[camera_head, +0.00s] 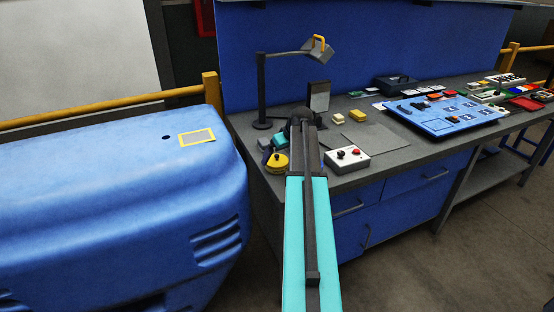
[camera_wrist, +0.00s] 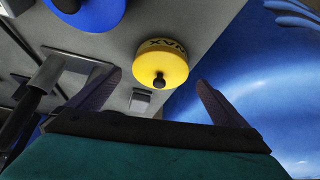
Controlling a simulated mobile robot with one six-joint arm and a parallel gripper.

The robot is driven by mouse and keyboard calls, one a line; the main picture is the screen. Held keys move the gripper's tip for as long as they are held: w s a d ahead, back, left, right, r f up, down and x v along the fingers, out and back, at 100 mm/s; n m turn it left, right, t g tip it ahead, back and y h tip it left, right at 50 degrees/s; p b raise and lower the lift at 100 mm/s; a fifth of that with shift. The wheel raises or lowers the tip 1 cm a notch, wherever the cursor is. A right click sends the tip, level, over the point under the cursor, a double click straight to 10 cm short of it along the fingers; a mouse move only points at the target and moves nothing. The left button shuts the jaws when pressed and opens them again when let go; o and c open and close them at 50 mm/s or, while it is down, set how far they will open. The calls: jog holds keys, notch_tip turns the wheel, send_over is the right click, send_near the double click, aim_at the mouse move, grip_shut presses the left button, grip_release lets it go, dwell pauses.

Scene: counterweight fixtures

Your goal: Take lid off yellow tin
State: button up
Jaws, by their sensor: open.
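The yellow tin (camera_wrist: 161,62) is round with dark lettering on its side and a small black knob on its lid. In the wrist view it stands on the grey bench near the bench edge, its lid on. My gripper (camera_wrist: 160,98) is open, one dark finger to each side of the knob, with nothing between them that I can see touching. In the head view the tin (camera_head: 277,164) sits at the bench's left front corner, just left of my arm.
A desk lamp (camera_head: 262,95) rises behind the tin. A blue rounded housing (camera_head: 110,205) lies left of the bench. A blue board (camera_head: 438,114) lies farther right.

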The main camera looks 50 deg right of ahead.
jog(key=shift+w+f, duration=0.3)
jog(key=shift+f, duration=0.25)
jog(key=c, duration=1.1)
